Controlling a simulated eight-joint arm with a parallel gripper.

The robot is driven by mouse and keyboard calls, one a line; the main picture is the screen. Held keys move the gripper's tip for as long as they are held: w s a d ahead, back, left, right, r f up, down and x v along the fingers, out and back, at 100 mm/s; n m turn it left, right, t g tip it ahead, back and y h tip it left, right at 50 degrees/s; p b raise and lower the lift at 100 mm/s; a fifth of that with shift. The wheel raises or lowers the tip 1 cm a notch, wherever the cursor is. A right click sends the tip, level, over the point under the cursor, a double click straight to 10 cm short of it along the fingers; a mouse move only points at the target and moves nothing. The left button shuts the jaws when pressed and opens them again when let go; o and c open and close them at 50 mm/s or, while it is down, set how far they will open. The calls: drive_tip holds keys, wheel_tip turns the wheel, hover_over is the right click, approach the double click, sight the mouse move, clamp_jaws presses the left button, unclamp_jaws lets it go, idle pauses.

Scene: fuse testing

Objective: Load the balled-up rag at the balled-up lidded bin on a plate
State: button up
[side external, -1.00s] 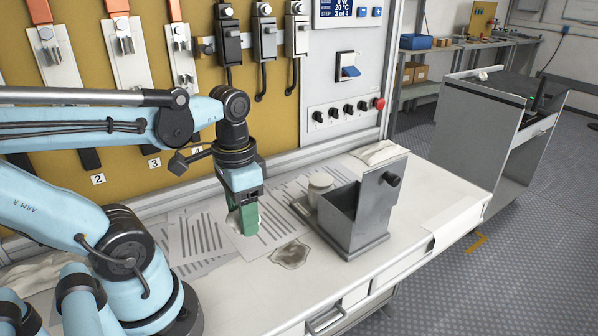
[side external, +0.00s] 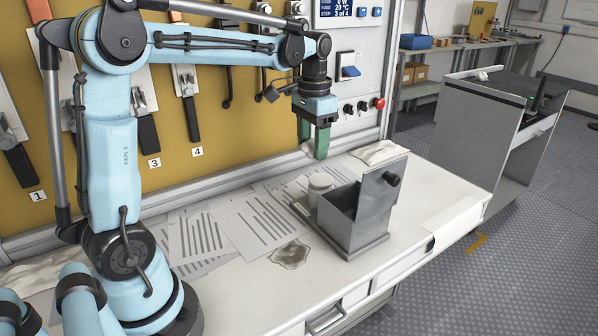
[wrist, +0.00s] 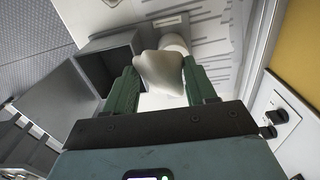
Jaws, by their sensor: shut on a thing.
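The balled-up rag (wrist: 160,72) is off-white and pinched between the green fingers of my gripper (wrist: 161,88) in the wrist view. In the side external view my gripper (side external: 313,150) points down, holding the rag (side external: 308,149) above the back part of the bench. The grey metal bin (side external: 337,221) sits on its plate (side external: 372,245), to the right of and below my gripper. Its lid (side external: 376,200), with a black knob, stands upright at the right side, so the bin is open. The wrist view shows the dark opening of the bin (wrist: 112,62) left of the rag.
A white cylinder (side external: 321,185) stands close behind the bin. A folded cloth (side external: 379,152) lies at the back of the bench. Printed sheets (side external: 208,232) and a stain (side external: 290,255) lie left of the bin. The control panel wall (side external: 350,60) is behind my gripper.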

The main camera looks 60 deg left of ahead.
approach(321, 179)
drive_tip(key=shift+f, duration=2.55)
drive_tip(key=shift+f, duration=0.6)
idle(0.5)
wheel_tip(321, 179, up, 7)
idle(0.9)
drive_tip(key=shift+d, duration=0.1)
idle(0.4)
